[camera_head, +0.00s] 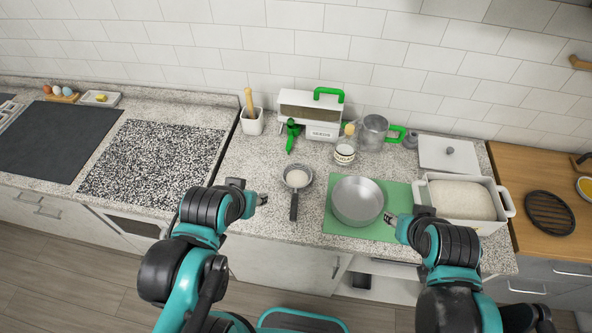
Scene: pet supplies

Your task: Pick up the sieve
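The sieve (297,179) looks like a small round grey bowl with a dark rim. It lies on the speckled counter in the head view, its dark handle (294,207) pointing to the front edge. My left gripper (263,199) is to the left of the sieve, apart from it, near the counter's front. My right gripper (389,218) is right of the sieve, by the front right side of a metal bowl. Both grippers are too small in view to tell whether their fingers are open or shut. Nothing shows held in either.
The metal bowl (357,200) stands on a green mat (335,228) right of the sieve. A white pot (462,202) stands farther right. Behind are a green tool (291,136), a labelled jar (345,151) and a metal jug (373,132). The counter left of the sieve is clear.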

